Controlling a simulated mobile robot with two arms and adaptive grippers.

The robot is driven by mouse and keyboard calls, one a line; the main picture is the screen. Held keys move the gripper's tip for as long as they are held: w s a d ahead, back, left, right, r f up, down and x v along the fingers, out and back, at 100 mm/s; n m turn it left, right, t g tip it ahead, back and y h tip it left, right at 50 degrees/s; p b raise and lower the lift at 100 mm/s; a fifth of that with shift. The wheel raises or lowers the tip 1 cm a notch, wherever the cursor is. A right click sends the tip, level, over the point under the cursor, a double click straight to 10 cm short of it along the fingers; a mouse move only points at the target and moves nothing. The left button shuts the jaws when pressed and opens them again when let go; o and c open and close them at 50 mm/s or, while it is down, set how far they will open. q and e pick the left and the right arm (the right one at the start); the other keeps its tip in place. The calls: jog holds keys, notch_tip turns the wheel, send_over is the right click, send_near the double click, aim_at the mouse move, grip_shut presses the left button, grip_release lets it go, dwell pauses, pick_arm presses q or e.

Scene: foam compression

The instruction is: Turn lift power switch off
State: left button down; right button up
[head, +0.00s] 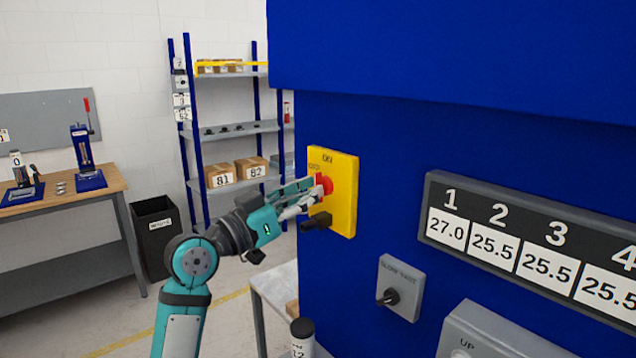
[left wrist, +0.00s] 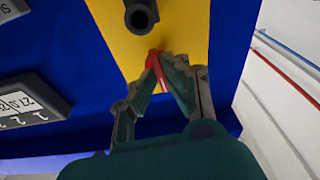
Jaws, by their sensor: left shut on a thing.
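The power switch is a yellow plate (head: 345,205) on the blue machine, marked ON at the top and OFF at the upper left, with a red knob (head: 326,184) in its middle. My left gripper (head: 316,188) comes in from the left and is shut on the red knob. In the left wrist view its fingers (left wrist: 162,72) close around the red knob (left wrist: 157,66) in front of the yellow plate (left wrist: 185,30). The fingers partly hide the knob, so its exact angle is hard to tell. My right gripper is not in view.
A black knob (head: 317,221) sticks out low on the yellow plate, close below my gripper. A grey slow/fast switch (head: 400,287) and a numbered display (head: 530,245) sit to the right. A shelf (head: 230,130), a black bin (head: 157,238) and a workbench (head: 75,195) stand behind at left.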

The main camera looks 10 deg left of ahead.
pick_arm(q)
jog(key=shift+d+r+n+t+y+p, duration=0.15)
jog(key=shift+n+y+p, duration=0.2)
jog(key=shift+n+p, duration=1.15)
jog(key=shift+a+n+t+y+p, duration=0.15)
jog(key=shift+n+y+p, duration=0.2)
jog(key=shift+n+p, duration=1.15)
jog(key=shift+d+p, duration=0.1)
jog(key=shift+p, duration=0.25)
jog(key=shift+s+n+y+p, duration=0.1)
jog(key=shift+n+y+p, duration=0.2)
jog(key=shift+n+p, duration=0.95)
jog(key=shift+n+y+p, duration=0.3)
jog(key=shift+n+p, duration=0.75)
jog(key=shift+p, duration=0.55)
jog(key=n, duration=0.2)
jog(key=shift+n+y, duration=0.3)
jog(key=shift+d, duration=0.1)
